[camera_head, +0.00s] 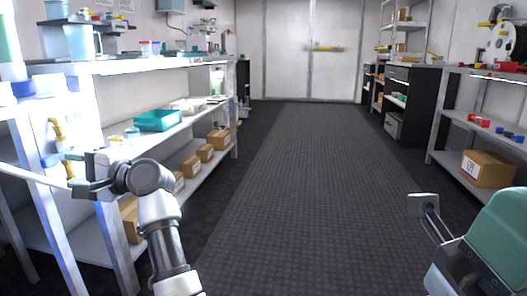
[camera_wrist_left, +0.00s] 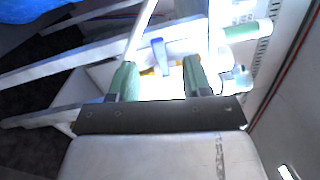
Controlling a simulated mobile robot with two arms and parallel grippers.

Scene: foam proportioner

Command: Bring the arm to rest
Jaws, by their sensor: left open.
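My left gripper (camera_head: 72,172) is at the left in the head view, in front of the left shelving. Its fingers point left and stand apart. In the left wrist view, the two green-grey fingers (camera_wrist_left: 160,78) are open, with no held object visible between them. A blue lever-like part (camera_wrist_left: 160,56) shows beyond the gap; I cannot tell its distance. A yellow fitting (camera_head: 57,132) is just above the gripper in the head view. At the lower right, part of my right arm (camera_head: 500,238) shows, green and grey; its fingertips cannot be made out clearly.
The left shelving (camera_head: 160,65) holds a teal tray (camera_head: 157,120), containers and cardboard boxes, close to my left arm. The right shelving (camera_head: 472,118) carries a cardboard box (camera_head: 487,169) and small red parts. The dark aisle floor (camera_head: 300,190) is clear up to the double doors (camera_head: 312,50).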

